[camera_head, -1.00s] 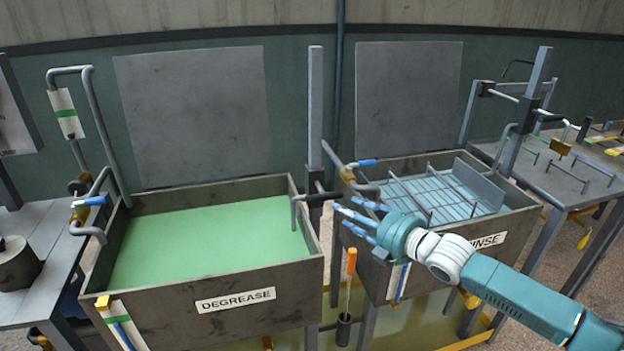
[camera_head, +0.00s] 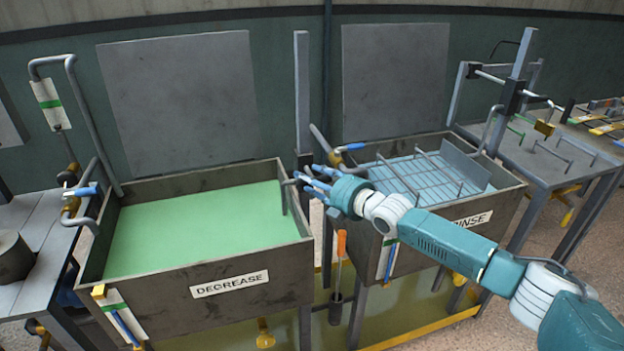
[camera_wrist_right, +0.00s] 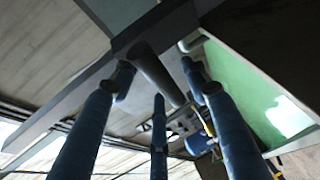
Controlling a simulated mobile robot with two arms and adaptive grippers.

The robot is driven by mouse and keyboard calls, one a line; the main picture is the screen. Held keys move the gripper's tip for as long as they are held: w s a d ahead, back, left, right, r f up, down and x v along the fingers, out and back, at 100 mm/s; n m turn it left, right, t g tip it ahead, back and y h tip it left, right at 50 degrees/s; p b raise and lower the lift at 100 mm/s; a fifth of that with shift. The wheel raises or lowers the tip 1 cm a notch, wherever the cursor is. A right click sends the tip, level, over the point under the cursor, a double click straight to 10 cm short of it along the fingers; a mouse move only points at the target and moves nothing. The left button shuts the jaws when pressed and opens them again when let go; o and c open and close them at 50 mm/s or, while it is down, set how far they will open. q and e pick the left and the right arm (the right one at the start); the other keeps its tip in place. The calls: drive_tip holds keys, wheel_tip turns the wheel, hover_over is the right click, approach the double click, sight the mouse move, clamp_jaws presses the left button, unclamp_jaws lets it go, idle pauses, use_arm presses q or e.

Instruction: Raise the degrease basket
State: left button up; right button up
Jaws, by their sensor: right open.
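The degrease tank (camera_head: 240,285) stands at the left, filled with green liquid (camera_head: 190,225). No basket shows above the liquid. A grey upright post (camera_head: 302,90) rises at the tank's right end. A grey bent bar (camera_head: 284,198) by the post hangs down inside the tank's right wall. My right gripper (camera_head: 308,182) is open, its blue fingers close to the lower part of the post and the bar. In the right wrist view a grey round bar (camera_wrist_right: 155,70) lies between the spread fingers; I cannot tell whether they touch it. My left gripper is out of view.
The rinse tank (camera_head: 505,205) stands at the right with a wire basket (camera_head: 425,180) in it. A blue-handled valve (camera_head: 352,147) is near the post. An orange-handled tool (camera_head: 341,245) hangs between the tanks. A table (camera_head: 560,165) is at the far right.

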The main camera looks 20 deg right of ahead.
clamp_jaws()
use_arm(q)
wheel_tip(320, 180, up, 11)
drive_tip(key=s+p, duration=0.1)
drive_tip(key=p, duration=0.9)
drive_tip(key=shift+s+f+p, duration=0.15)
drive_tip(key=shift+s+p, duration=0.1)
drive_tip(key=shift+p, duration=0.1)
use_arm(e)
wheel_tip(320, 180, up, 16)
drive_tip(key=shift+r, duration=0.2)
drive_tip(key=shift+a, duration=0.1)
